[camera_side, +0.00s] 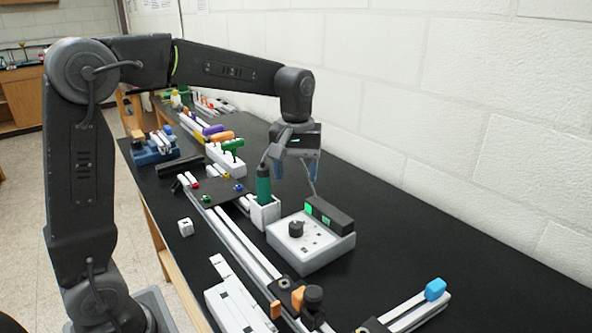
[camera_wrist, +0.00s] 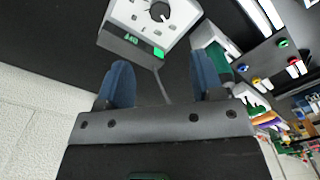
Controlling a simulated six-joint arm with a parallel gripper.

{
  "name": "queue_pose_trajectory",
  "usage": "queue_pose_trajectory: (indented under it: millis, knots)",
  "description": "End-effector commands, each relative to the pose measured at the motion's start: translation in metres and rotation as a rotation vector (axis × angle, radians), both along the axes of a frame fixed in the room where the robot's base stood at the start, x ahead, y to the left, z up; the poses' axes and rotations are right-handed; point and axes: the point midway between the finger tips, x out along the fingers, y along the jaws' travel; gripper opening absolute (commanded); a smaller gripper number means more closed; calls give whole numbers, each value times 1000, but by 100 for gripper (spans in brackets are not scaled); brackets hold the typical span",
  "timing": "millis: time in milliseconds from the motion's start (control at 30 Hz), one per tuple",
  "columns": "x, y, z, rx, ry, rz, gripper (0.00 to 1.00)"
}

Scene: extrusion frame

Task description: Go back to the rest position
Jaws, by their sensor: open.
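My gripper (camera_side: 296,165) hangs above the bench, behind the green tool and the control box in the side view. Its two blue fingers stand apart with nothing held between them, as the wrist view also shows (camera_wrist: 160,78). The green-handled tool (camera_side: 263,185) stands upright in a white holder (camera_side: 266,214). The white control box (camera_side: 309,246) has a dark knob and a black display unit (camera_side: 329,215) with a green light. The box shows at the top of the wrist view (camera_wrist: 147,20).
A thin grey cord or rod (camera_side: 311,182) runs between the gripper area and the box. Aluminium rails (camera_side: 240,240) with clamps lie along the bench. A white block with coloured handles (camera_side: 226,160) stands behind. A white wall (camera_side: 450,100) borders the right; bare black bench lies beside it.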

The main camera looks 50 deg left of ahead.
Motion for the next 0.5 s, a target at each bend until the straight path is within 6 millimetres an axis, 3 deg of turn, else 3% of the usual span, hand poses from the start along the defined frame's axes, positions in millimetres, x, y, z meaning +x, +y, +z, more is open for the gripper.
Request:
queue_pose_trajectory:
  millis: [133,233,500]
  knots:
    - [-7,-3,4,2,-15,-24,61]
    - [-24,-10,13,10,-59,-91,61]
    - [-111,-36,27,74,-259,-425,61]
